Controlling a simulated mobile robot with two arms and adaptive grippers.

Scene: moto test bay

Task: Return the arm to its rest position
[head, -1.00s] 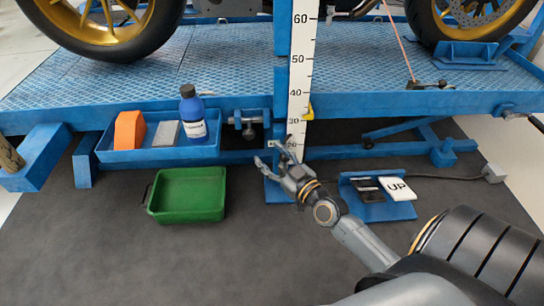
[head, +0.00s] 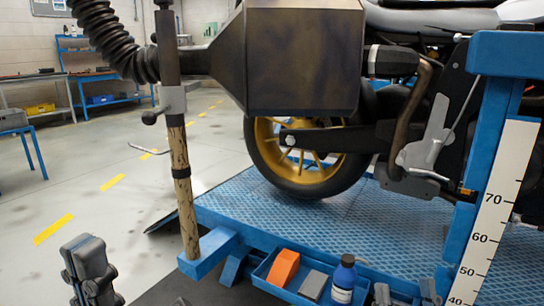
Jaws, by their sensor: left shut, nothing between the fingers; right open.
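My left gripper (head: 90,270) shows at the lower left, dark grey, its fingers together with nothing between them. It is raised in front of the floor, apart from the objects around it. No object shows in either gripper.
A wooden-looking post (head: 183,190) and the blue lift platform (head: 225,205) stand right of my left gripper. The blue tray (head: 262,272) holds an orange block (head: 284,267), a grey block (head: 313,284) and a blue bottle (head: 343,280). Open floor (head: 90,185) lies behind.

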